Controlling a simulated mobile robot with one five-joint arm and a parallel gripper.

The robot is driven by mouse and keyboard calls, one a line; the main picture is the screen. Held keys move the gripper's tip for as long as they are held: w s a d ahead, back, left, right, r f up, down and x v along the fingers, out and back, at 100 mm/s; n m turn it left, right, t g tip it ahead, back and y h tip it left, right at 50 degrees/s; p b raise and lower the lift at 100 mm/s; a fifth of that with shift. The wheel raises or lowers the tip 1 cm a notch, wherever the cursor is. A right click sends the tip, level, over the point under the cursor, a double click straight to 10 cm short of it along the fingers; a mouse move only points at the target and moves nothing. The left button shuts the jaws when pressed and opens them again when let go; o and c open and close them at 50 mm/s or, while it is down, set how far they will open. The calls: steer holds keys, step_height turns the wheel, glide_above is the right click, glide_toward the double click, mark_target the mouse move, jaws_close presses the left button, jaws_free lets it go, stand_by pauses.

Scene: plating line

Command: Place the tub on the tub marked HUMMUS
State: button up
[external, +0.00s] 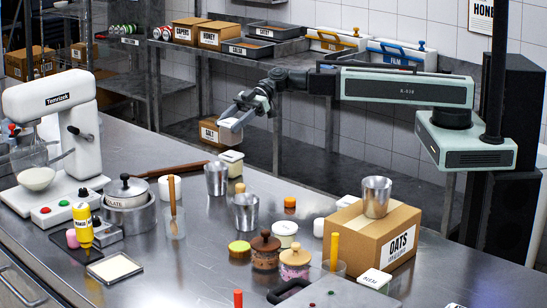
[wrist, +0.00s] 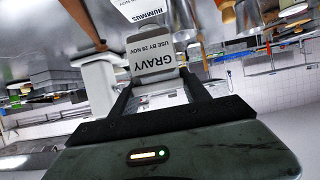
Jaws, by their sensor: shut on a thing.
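My gripper (external: 236,114) is shut on a white tub (external: 238,120), held in the air above the steel counter. In the wrist view the held tub (wrist: 155,62) sits between the two fingers (wrist: 158,88) and its label reads GRAVY. The tub marked HUMMUS (wrist: 142,9) shows at the top edge of the wrist view, partly cut off, beyond the held tub. In the external view a white lidded tub (external: 231,158) stands on the counter almost straight below my gripper, with a clear gap between; its label is too small to read there.
Metal cups (external: 216,178) and (external: 245,212) stand close in front of the lidded tub. A rolling pin (external: 180,170) lies to its left. An OATS box (external: 365,238) with a metal cup (external: 376,197) on top stands at right. A stand mixer (external: 60,120) is far left.

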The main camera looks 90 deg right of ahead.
mark_target(224, 140)
step_height(224, 140, down, 4)
steer(key=b, duration=0.3)
steer(key=shift+r, duration=0.25)
steer(key=shift+f, duration=0.1)
steer(key=o, duration=1.1)
steer(key=shift+f, duration=0.1)
steer(key=o, duration=0.5)
steer(key=shift+c, duration=0.2)
